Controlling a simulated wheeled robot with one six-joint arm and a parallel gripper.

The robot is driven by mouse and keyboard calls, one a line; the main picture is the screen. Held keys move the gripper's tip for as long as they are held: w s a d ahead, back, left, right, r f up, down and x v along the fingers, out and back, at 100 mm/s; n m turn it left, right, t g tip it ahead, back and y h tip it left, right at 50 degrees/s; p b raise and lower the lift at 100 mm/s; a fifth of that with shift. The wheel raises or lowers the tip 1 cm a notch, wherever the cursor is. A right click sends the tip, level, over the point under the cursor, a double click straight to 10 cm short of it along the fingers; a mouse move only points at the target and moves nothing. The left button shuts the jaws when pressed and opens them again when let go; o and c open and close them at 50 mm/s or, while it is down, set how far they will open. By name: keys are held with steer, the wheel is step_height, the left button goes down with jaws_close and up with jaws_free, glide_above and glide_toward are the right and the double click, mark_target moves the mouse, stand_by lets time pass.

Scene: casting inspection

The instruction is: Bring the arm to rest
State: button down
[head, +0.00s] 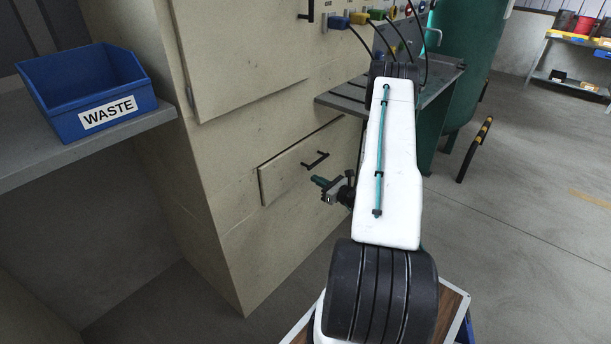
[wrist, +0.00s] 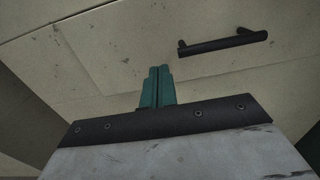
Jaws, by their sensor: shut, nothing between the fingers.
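My gripper (head: 318,181) shows in the head view to the left of my white arm link, in front of the beige cabinet's lower drawer. Its teal fingers also show in the wrist view (wrist: 158,86), pressed together with nothing between them. The arm reaches forward and part of the wrist is hidden behind the white link. The gripper looks apart from the drawer's black handle (head: 315,160), which also shows in the wrist view (wrist: 223,41) up and to the right of the fingers.
A blue bin marked WASTE (head: 86,91) stands on a grey shelf (head: 95,150) at the left. The beige cabinet (head: 215,150) is close ahead, with a metal ledge (head: 345,103) beside the arm. Open floor (head: 520,225) lies to the right.

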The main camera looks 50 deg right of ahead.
steer(key=s, duration=0.5)
steer(key=shift+s+a, duration=0.15)
steer(key=shift+a, duration=0.1)
